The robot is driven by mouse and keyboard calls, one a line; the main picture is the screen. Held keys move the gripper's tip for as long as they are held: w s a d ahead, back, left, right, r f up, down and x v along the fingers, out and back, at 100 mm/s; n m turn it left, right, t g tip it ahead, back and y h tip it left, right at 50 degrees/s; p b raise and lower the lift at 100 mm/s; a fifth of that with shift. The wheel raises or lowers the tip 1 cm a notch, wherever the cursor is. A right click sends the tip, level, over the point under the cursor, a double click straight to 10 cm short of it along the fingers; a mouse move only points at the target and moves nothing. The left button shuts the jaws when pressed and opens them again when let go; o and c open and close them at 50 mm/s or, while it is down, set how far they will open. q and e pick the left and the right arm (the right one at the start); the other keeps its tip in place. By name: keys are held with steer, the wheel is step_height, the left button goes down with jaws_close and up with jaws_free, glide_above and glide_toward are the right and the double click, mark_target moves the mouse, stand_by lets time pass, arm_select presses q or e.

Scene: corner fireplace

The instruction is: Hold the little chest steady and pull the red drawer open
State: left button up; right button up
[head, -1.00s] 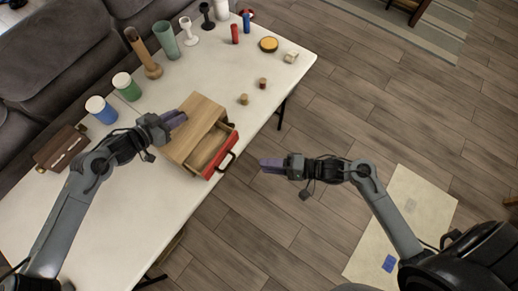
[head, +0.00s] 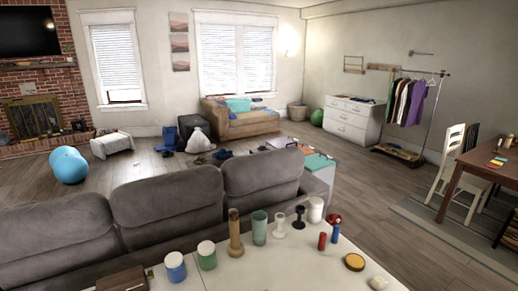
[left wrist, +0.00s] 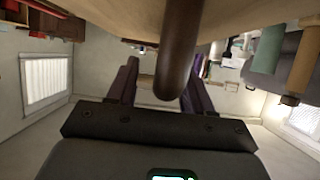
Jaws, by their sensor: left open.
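The little chest and its red drawer are outside the head view, which now looks out across the room. My left gripper (left wrist: 153,74) shows in the left wrist view with its purple fingers apart. A dark brown rounded bar (left wrist: 178,55) hangs in front of the camera, partly covering the space between the fingers. I cannot tell what it belongs to or whether the fingers touch it. A tan surface (left wrist: 235,16) runs along the top of that view; I cannot tell if it is the chest. My right gripper is in neither current view.
On the white table (head: 270,272) stand a blue jar (head: 175,267), a green jar (head: 207,256), a wooden mill (head: 235,235), a green cup (head: 259,228) and several small items. A brown box (head: 122,281) is at the near left. The grey sofa (head: 150,218) backs the table.

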arm_select(q)
steer(key=o, duration=0.5)
steer(key=shift+o, duration=0.2)
